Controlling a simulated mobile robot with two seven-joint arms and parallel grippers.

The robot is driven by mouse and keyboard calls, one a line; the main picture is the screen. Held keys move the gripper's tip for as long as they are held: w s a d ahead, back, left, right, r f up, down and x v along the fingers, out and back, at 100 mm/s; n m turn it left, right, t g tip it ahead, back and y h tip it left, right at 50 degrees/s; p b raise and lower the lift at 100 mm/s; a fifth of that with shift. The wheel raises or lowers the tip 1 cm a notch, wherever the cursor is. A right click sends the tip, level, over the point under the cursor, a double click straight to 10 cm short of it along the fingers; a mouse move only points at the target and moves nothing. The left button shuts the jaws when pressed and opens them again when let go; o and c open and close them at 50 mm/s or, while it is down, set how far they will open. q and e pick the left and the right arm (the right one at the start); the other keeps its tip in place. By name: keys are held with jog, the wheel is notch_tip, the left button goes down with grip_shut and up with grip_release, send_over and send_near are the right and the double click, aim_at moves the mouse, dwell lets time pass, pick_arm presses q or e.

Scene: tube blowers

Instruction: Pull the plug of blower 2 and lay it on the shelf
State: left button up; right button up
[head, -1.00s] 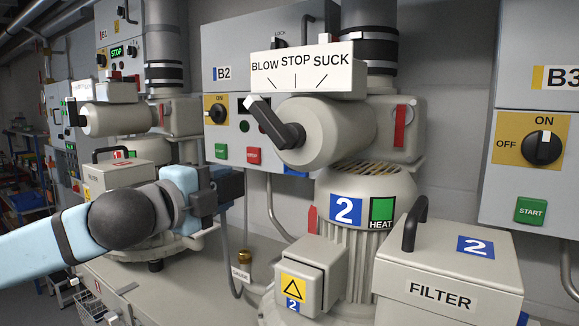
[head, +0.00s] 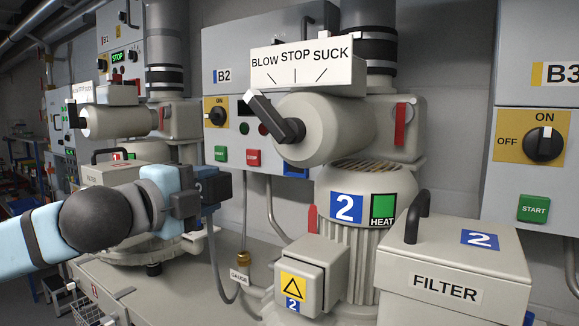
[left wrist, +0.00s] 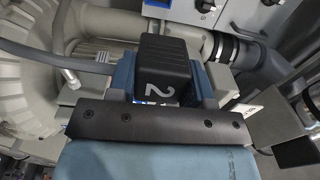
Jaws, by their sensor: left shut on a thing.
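My left gripper (head: 196,190) is shut on the dark plug (head: 212,187), held in the air left of blower 2 (head: 345,215). In the left wrist view the plug (left wrist: 163,70) sits between the fingers and bears a white 2. A grey cable (head: 214,260) hangs from the plug and loops down near the bench. A blue socket (head: 295,168) shows partly below the B2 panel, apart from the plug. I cannot make out the shelf for certain; a light grey bench surface (head: 130,285) lies below the gripper. My right gripper is not in view.
The B2 control panel (head: 222,100) is on the wall behind. The filter box (head: 450,262) and the yellow-labelled box (head: 308,270) stand in front of blower 2. A brass fitting with a tag (head: 240,276) stands by the cable. Blower 1 (head: 150,240) is partly behind my arm.

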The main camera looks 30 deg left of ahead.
pick_arm(q)
jog(key=shift+w+a+f+b, duration=0.15)
jog(key=shift+a+b, duration=0.15)
jog(key=shift+a, duration=0.45)
jog(key=w+a+b, duration=0.1)
jog(key=a+b, duration=0.4)
jog(key=a, duration=0.5)
jog(key=shift+w+a, duration=0.15)
jog(key=shift+a, duration=0.2)
